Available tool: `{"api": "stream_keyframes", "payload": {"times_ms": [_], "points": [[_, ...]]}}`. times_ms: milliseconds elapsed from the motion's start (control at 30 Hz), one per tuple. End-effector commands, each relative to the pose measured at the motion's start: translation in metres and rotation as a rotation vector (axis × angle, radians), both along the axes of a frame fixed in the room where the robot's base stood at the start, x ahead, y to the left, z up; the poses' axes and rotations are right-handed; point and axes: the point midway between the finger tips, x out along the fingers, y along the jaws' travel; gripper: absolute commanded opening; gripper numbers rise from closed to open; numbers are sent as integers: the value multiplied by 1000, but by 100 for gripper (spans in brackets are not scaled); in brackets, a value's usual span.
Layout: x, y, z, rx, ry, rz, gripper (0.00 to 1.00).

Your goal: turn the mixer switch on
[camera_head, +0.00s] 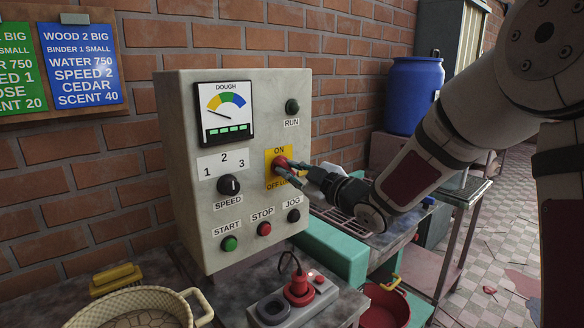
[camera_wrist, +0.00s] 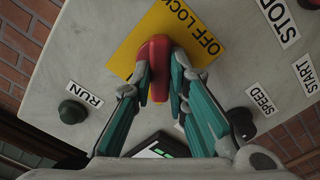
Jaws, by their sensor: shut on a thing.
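The mixer switch is a red rotary handle (camera_head: 281,163) on a yellow plate (camera_head: 270,174) on the front of the grey control box (camera_head: 178,140). The plate reads ON at the top and OFF LOCK below. My gripper (camera_head: 292,171) reaches in from the right, with its fingers at the handle. In the wrist view, the fingertips of my gripper (camera_wrist: 160,82) are closed on both sides of the red handle (camera_wrist: 158,52). The OFF LOCK lettering shows beside it; the ON lettering is not readable there. The RUN lamp (camera_head: 292,106) looks dark green.
The box also carries a DOUGH gauge (camera_head: 224,112), a SPEED knob (camera_head: 229,186), a green START button (camera_head: 229,243), a red STOP button (camera_head: 264,228) and a black JOG button (camera_head: 294,215). A red plug (camera_head: 299,290) stands below. A blue drum (camera_head: 412,95) is behind right.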

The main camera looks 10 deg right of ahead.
Motion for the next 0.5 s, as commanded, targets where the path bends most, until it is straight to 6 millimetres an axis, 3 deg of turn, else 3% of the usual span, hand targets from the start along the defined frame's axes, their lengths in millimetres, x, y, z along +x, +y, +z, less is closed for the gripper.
{"api": "stream_keyframes", "payload": {"times_ms": [500], "points": [[-1, 0, 0, 392, 269, 0, 0]]}}
